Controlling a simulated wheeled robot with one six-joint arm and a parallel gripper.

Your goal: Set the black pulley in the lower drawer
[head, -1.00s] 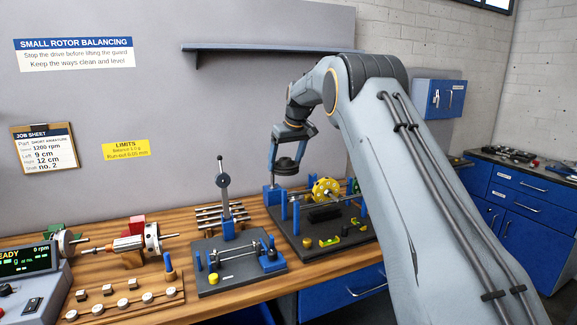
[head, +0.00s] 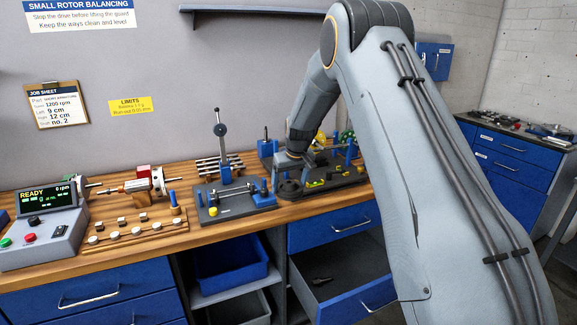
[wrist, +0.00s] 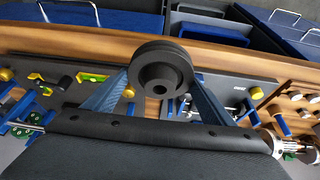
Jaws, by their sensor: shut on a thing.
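The black pulley (wrist: 163,66) is a dark grooved disc with a hub and a centre hole. My gripper (wrist: 160,82) is shut on it, with a blue finger at each side. In the head view the pulley (head: 289,189) is partly hidden and hangs from my gripper (head: 290,172) over the front of the bench, by the dark fixture plate. The lower drawer (head: 334,301) is pulled open below the bench, with its dark interior showing and a small dark item inside. My arm hides its right part.
The closed upper drawer (head: 330,229) is above the open one, under the bench edge (head: 235,222). A fixture plate (head: 340,182) with blue posts lies behind my gripper. A blue bin (head: 230,262) stands on a shelf to the left. A control box (head: 45,225) is far left.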

